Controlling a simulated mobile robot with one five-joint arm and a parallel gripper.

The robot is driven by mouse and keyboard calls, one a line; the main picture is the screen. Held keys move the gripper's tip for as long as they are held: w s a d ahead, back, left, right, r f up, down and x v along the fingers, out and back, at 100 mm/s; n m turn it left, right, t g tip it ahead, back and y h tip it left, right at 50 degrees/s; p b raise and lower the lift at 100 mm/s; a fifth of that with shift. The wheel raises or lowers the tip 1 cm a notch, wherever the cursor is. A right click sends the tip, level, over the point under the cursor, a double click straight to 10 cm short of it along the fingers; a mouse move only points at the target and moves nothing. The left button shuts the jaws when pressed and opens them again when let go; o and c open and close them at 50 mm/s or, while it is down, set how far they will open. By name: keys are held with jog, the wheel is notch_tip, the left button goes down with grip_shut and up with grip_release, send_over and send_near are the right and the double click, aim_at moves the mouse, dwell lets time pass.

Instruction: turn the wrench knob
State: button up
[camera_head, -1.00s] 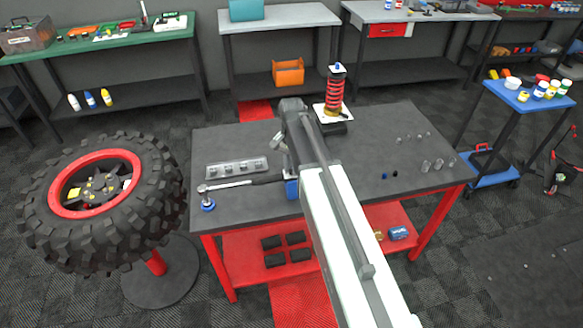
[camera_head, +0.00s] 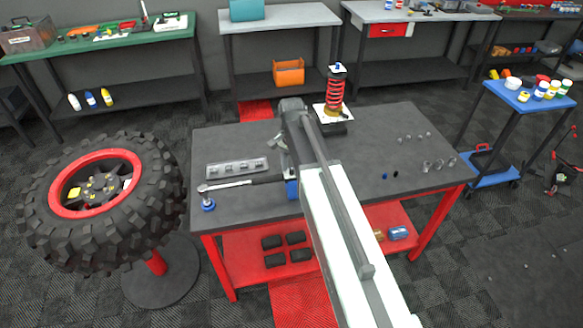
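A silver wrench (camera_head: 225,186) with a dark handle lies on the dark top of the red workbench (camera_head: 370,150), left of my arm. My arm reaches from the bottom of the picture over the bench.
A grey socket tray (camera_head: 237,166) lies behind the wrench. A red-spring shock absorber (camera_head: 335,95) stands at the bench's back. Small sockets (camera_head: 425,165) lie at the right. A large tyre (camera_head: 100,200) on a stand is close to the bench's left side. The bench's right middle is mostly clear.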

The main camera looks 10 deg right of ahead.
aim_at(291, 171)
notch_tip(291, 171, up, 8)
jog(key=p, duration=0.8)
jog(key=shift+f, duration=0.1)
jog(key=shift+s+a+f+b, duration=0.1)
jog(key=shift+s+f+b, duration=0.1)
jog(key=shift+f+b, duration=0.2)
jog(key=s+n+b, duration=0.1)
jog(key=s+n, duration=0.8)
jog(key=s, duration=0.5)
jog(key=shift+f, duration=0.45)
jog(key=shift+s+a, duration=0.1)
jog(key=shift+a, duration=0.1)
jog(key=shift+c, duration=0.3)
